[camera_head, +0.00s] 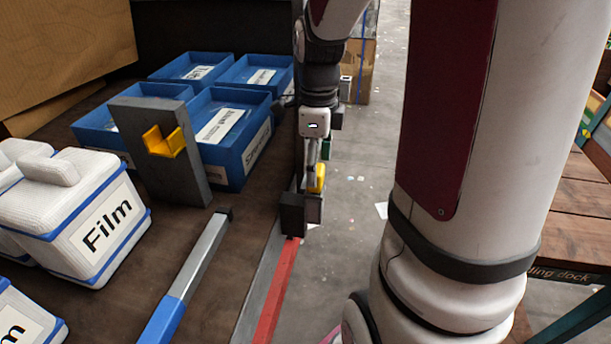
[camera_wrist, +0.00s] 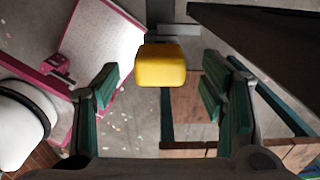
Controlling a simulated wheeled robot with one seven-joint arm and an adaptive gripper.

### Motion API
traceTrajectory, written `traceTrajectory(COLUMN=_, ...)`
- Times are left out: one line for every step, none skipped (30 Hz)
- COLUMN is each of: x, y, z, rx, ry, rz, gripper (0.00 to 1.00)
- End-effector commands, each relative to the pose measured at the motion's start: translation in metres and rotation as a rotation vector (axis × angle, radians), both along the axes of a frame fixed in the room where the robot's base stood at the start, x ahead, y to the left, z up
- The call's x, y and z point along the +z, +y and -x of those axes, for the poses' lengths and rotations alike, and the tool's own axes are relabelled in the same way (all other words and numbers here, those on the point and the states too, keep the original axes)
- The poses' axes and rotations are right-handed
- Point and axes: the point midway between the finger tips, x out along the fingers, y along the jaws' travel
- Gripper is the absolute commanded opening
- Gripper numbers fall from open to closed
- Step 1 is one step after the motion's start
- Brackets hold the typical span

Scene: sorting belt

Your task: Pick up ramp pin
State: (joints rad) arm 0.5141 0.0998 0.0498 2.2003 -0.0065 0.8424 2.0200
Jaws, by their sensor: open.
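The ramp pin, which I take to be the yellow block (camera_head: 319,178), is at the table's right edge, just above a dark block (camera_head: 292,214). In the wrist view the yellow block (camera_wrist: 160,64) shows a rounded yellow face. My gripper (camera_head: 318,160) points down close to it. In the wrist view my gripper (camera_wrist: 160,88) is open, with green finger pads apart to the left and right of the yellow block. I see no clear contact. The head view does not show both fingers clearly.
A red strip (camera_head: 275,295) runs along the table edge. A grey upright plate (camera_head: 188,180) carries a yellow bracket (camera_head: 164,141). Blue bins (camera_head: 235,165) stand behind, and a white Film box (camera_head: 90,225) is at left. A grey and blue bar (camera_head: 190,275) lies on the table.

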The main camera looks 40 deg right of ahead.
Motion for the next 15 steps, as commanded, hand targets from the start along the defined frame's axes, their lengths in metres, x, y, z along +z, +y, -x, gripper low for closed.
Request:
traceTrajectory(x=-0.007, y=0.000, z=0.001, rx=0.000, ry=0.003, rz=-0.003, gripper=0.65)
traceTrajectory(x=-0.012, y=0.000, z=0.001, rx=0.001, ry=0.003, rz=-0.002, gripper=0.65)
traceTrajectory(x=-0.016, y=0.000, z=0.001, rx=0.001, ry=0.004, rz=-0.002, gripper=0.65)
traceTrajectory(x=-0.019, y=0.000, z=0.001, rx=0.001, ry=0.002, rz=-0.001, gripper=0.65)
traceTrajectory(x=-0.021, y=0.000, z=0.001, rx=0.001, ry=0.001, rz=-0.001, gripper=0.65)
traceTrajectory(x=-0.024, y=0.000, z=0.001, rx=0.001, ry=0.001, rz=-0.001, gripper=0.65)
traceTrajectory(x=-0.025, y=0.000, z=0.000, rx=0.001, ry=0.001, rz=-0.001, gripper=0.65)
traceTrajectory(x=-0.026, y=0.000, z=0.000, rx=0.001, ry=0.000, rz=0.000, gripper=0.65)
traceTrajectory(x=-0.026, y=0.000, z=0.000, rx=0.001, ry=-0.001, rz=0.001, gripper=0.65)
traceTrajectory(x=-0.026, y=0.000, z=0.000, rx=0.001, ry=-0.001, rz=0.000, gripper=0.65)
traceTrajectory(x=-0.026, y=0.000, z=0.000, rx=0.001, ry=-0.001, rz=0.000, gripper=0.65)
traceTrajectory(x=-0.026, y=0.000, z=0.000, rx=0.001, ry=-0.001, rz=0.000, gripper=0.65)
traceTrajectory(x=-0.026, y=0.000, z=0.000, rx=0.001, ry=-0.001, rz=0.000, gripper=0.65)
traceTrajectory(x=-0.026, y=0.000, z=0.000, rx=0.001, ry=-0.001, rz=0.001, gripper=0.65)
traceTrajectory(x=-0.026, y=0.000, z=0.000, rx=0.001, ry=-0.001, rz=0.001, gripper=0.56)
